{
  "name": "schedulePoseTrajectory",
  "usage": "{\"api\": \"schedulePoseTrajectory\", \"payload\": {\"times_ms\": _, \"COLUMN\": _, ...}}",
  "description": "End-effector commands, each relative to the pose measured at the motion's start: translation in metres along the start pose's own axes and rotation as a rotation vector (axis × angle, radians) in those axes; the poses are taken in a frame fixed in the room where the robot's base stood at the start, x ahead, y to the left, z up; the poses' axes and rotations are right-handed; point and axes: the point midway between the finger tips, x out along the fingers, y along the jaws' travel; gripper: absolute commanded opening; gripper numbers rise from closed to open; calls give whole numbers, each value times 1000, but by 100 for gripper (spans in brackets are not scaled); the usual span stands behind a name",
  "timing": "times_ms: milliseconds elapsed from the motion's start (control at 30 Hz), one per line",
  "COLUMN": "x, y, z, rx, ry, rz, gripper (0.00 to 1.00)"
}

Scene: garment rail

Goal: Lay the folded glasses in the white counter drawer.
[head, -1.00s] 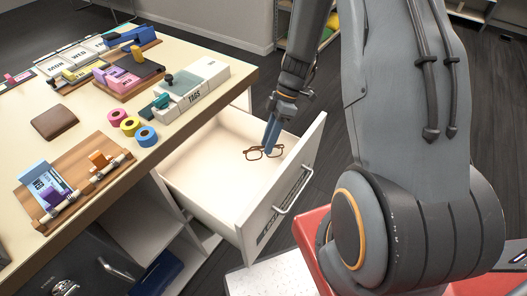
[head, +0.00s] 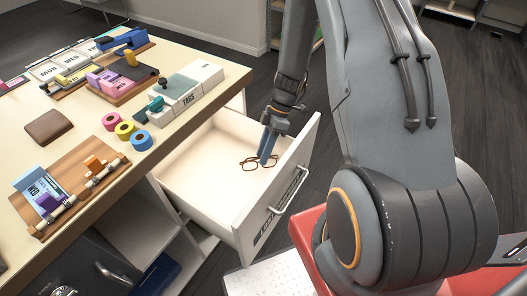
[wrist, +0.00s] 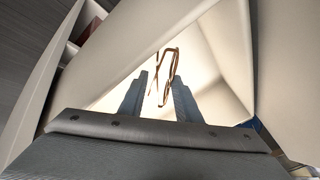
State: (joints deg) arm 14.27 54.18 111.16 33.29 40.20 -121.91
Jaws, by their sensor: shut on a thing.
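The brown thin-rimmed glasses (head: 250,164) are inside the open white counter drawer (head: 197,194), towards its front right. My gripper (head: 266,160) reaches down into the drawer with its blue-grey fingers shut on the glasses. In the wrist view the glasses (wrist: 166,72) stand up between the two fingertips of my gripper (wrist: 161,85), against the bright drawer interior. The glasses are low, near the drawer floor; I cannot tell whether they touch it. The drawer looks otherwise empty.
The counter top (head: 183,141) left of the drawer holds a white tag box (head: 185,97), several coloured tape rolls (head: 126,130), a brown wallet (head: 49,127) and wooden trays. The drawer's front panel with its handle (head: 290,190) stands close by my gripper on the right.

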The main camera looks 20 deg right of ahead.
Motion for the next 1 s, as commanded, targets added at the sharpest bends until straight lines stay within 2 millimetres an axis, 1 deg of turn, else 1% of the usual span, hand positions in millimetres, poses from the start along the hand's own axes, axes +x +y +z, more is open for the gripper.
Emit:
{"api": "schedulePoseTrajectory", "payload": {"times_ms": 200, "x": 6, "y": 2, "z": 2, "rx": 0, "ry": 0, "rz": 0, "gripper": 9}}
{"api": "schedulePoseTrajectory", "payload": {"times_ms": 300, "x": 5, "y": 2, "z": 2, "rx": 0, "ry": 0, "rz": 0, "gripper": 9}}
{"api": "schedulePoseTrajectory", "payload": {"times_ms": 333, "x": 5, "y": 2, "z": 2, "rx": 0, "ry": 0, "rz": 0, "gripper": 35}}
{"api": "schedulePoseTrajectory", "payload": {"times_ms": 400, "x": 5, "y": 2, "z": 2, "rx": 0, "ry": 0, "rz": 0, "gripper": 47}}
{"api": "schedulePoseTrajectory", "payload": {"times_ms": 433, "x": 5, "y": 2, "z": 2, "rx": 0, "ry": 0, "rz": 0, "gripper": 49}}
{"api": "schedulePoseTrajectory", "payload": {"times_ms": 633, "x": 5, "y": 2, "z": 2, "rx": 0, "ry": 0, "rz": 0, "gripper": 49}}
{"api": "schedulePoseTrajectory", "payload": {"times_ms": 767, "x": 1, "y": 0, "z": 0, "rx": 0, "ry": 0, "rz": 1, "gripper": 49}}
{"api": "schedulePoseTrajectory", "payload": {"times_ms": 867, "x": -8, "y": -3, "z": -3, "rx": -1, "ry": 0, "rz": 1, "gripper": 49}}
{"api": "schedulePoseTrajectory", "payload": {"times_ms": 967, "x": -26, "y": 0, "z": -2, "rx": -2, "ry": 0, "rz": 6, "gripper": 49}}
{"api": "schedulePoseTrajectory", "payload": {"times_ms": 1000, "x": -34, "y": 1, "z": -2, "rx": -2, "ry": 0, "rz": 7, "gripper": 49}}
